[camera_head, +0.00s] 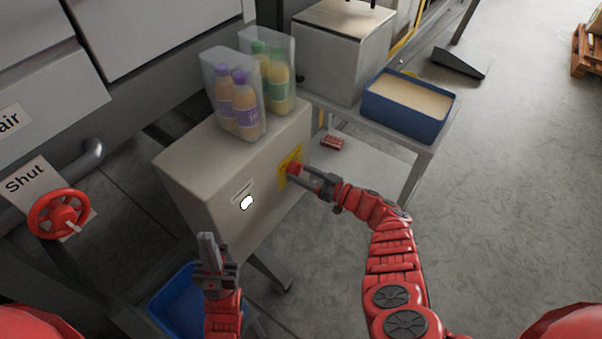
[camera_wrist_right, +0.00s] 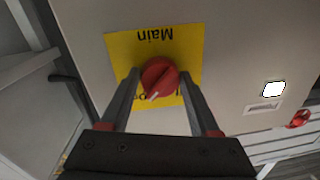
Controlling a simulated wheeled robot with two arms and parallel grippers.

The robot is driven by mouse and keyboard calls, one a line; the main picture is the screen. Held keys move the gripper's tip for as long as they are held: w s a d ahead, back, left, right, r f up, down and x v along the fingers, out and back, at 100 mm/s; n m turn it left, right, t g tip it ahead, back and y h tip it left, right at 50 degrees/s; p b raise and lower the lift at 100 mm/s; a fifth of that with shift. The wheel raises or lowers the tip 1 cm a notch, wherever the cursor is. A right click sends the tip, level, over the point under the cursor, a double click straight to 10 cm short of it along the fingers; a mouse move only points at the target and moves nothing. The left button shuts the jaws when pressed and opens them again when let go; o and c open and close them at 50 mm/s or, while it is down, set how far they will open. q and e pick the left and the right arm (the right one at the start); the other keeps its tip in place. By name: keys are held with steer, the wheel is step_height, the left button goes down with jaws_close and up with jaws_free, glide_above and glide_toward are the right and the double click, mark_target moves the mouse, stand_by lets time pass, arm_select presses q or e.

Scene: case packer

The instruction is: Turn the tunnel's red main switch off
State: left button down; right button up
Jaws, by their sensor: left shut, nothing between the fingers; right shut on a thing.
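The red main switch (camera_wrist_right: 158,76) is a round knob with a white pointer mark, on a yellow plate (camera_wrist_right: 189,46) that reads "Main". The plate also shows in the head view (camera_head: 284,179), on the side of a beige box (camera_head: 213,181). My right gripper (camera_wrist_right: 160,84) has its fingers on both sides of the knob and is shut on it. In the right wrist view the white mark points down and slightly left; part of the plate's lower lettering is hidden. My left gripper (camera_head: 208,240) is shut and empty, in front of the box at lower left.
Clear bins with bottles (camera_head: 236,100) stand on the box. A blue tray (camera_head: 408,103) sits on a bench at right, and a small red item (camera_head: 332,142) lies on its lower shelf. A red handwheel (camera_head: 58,212) with a "Shut" sign is at left. A blue crate (camera_head: 176,304) is low.

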steer(key=shift+n, duration=0.3)
steer(key=n, duration=0.3)
steer(key=shift+f+n+b, duration=0.1)
steer(key=shift+n+b, duration=0.2)
steer(key=shift+b, duration=0.05)
steer(key=n+b, duration=0.1)
steer(key=n, duration=0.3)
steer(key=shift+h+b, duration=0.3)
steer(key=shift+b, duration=0.1)
steer(key=shift+w+n+b, duration=0.1)
steer(key=shift+n+b, duration=0.4)
steer(key=shift+n, duration=0.5)
steer(key=n+b, duration=0.2)
steer(key=n, duration=0.1)
steer(key=shift+d+h, duration=0.1)
steer(key=shift+h, duration=0.3)
steer(key=shift+r+n+t+b, duration=0.15)
steer(key=shift+n+t+b, duration=0.05)
steer(key=shift+n+b, duration=0.65)
steer(key=shift+r+n+t+b, duration=0.1)
steer(key=shift+n+t+b, duration=0.1)
steer(key=shift+n+b, duration=0.6)
steer(key=shift+n, duration=0.35)
